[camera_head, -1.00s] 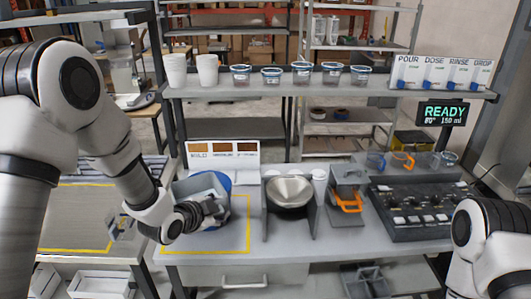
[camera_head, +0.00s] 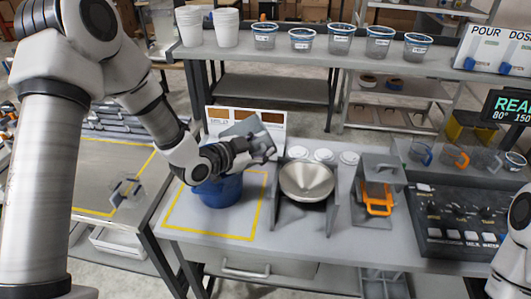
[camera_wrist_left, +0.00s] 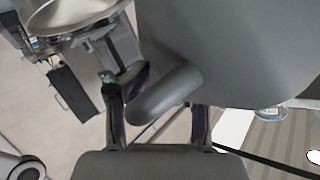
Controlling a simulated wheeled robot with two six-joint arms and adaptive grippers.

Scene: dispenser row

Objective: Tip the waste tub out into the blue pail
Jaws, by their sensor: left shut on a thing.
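The blue pail (camera_head: 218,192) stands upright on the bench inside a yellow outline. The grey waste tub (camera_head: 242,127) is held above and behind the pail's rim, strongly tilted, and partly hidden by my gripper. My left gripper (camera_head: 262,150) is shut on the tub. In the left wrist view the fingers (camera_wrist_left: 158,118) close around the tub's grey handle (camera_wrist_left: 168,95), and the tub's body (camera_wrist_left: 235,45) fills the upper right. My arm hides much of the pail's opening, and the tub's contents do not show. My right arm is at the right edge, its gripper out of view.
A metal bowl (camera_head: 307,181) in a grey stand is right of the pail. An orange-handled unit (camera_head: 377,198) and a dark control panel (camera_head: 462,218) stand further right. A shelf with white cups (camera_head: 226,27) and lidded tubs crosses above. The front of the bench is mostly clear.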

